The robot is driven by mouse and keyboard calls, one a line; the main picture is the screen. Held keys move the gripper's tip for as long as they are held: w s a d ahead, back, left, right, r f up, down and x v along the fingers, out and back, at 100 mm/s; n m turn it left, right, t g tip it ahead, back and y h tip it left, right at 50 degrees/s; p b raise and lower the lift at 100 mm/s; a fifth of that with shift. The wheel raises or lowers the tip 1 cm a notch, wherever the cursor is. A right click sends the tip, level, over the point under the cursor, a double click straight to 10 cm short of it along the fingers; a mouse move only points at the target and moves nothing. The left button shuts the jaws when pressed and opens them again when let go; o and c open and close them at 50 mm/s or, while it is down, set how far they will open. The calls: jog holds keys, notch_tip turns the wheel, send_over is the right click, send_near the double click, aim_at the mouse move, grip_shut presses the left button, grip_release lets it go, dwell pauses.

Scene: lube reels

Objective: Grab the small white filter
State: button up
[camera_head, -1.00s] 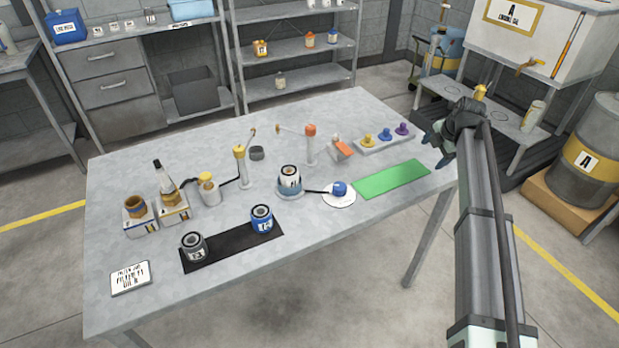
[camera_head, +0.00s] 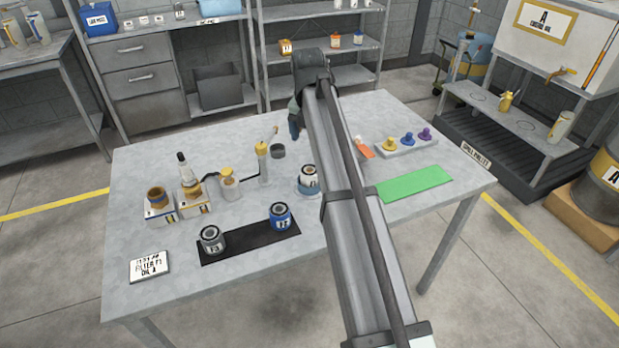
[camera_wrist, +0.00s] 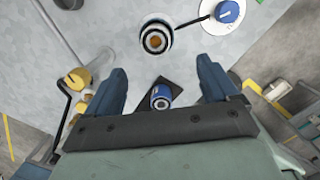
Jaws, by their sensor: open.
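The small white filter (camera_head: 309,174) has a dark ringed top and stands upright on a round grey-blue base. My arm hides part of its right side in the head view. In the wrist view the white filter (camera_wrist: 155,40) is seen from above, ahead of my fingertips and roughly between their lines. My gripper (camera_wrist: 162,68) is open, with nothing between its blue fingers and apart from the filter. In the head view my gripper (camera_head: 295,122) is over the table's far side, its fingers pointing down.
A blue filter (camera_head: 280,216) and a grey filter (camera_head: 212,238) stand on a black mat (camera_head: 246,242). Yellow-topped posts and bottles stand left of the white filter. A blue knob on a white disc (camera_wrist: 229,13) lies beside it. A green mat (camera_head: 415,183) is clear at right.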

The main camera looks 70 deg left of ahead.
jog(key=s, duration=0.1)
send_over(310, 169)
jog(key=d, duration=0.1)
jog(key=f, duration=0.5)
jog(key=s+f, duration=0.1)
jog(key=f, duration=0.2)
jog(key=shift+w+a+f, duration=0.15)
jog(key=shift+f, duration=0.75)
jog(key=shift+w+a+f, duration=0.1)
jog(key=shift+a+f, duration=0.05)
jog(key=shift+f, duration=0.75)
jog(key=shift+w+a+f, duration=0.15)
jog(key=shift+f, duration=0.75)
jog(key=shift+c, duration=0.5)
jog(key=c, duration=1.3)
jog(key=shift+r, duration=0.15)
